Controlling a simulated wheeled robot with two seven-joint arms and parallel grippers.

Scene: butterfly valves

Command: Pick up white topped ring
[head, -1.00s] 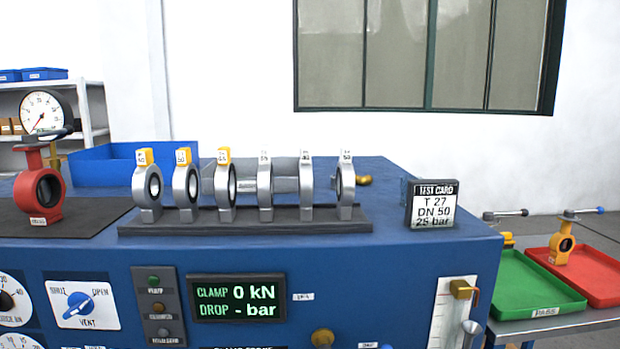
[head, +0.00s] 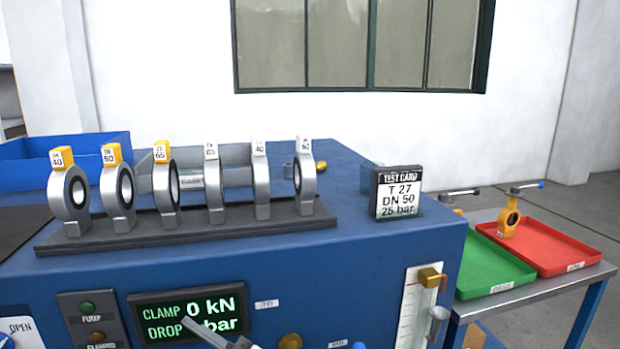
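Three rings with white tops stand in the right half of the row on the dark rack (head: 190,232): one near the middle (head: 214,185), one right of it (head: 261,180) and one at the right end (head: 304,178). Three rings with yellow tops (head: 70,195), (head: 118,188), (head: 166,182) fill the left half. All are grey and upright. The white labels are too small to read surely. A grey gripper part (head: 222,338) juts in at the bottom edge, over the display and well below the rings. I cannot tell which arm it belongs to.
The test card (head: 397,192) reads T 27, DN 50, 25 bar. A blue bin (head: 95,148) lies behind the rack. A green tray (head: 490,268) and a red tray (head: 560,245) holding a yellow valve (head: 509,222) stand on the right-hand cart. The blue bench top right of the rack is mostly clear.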

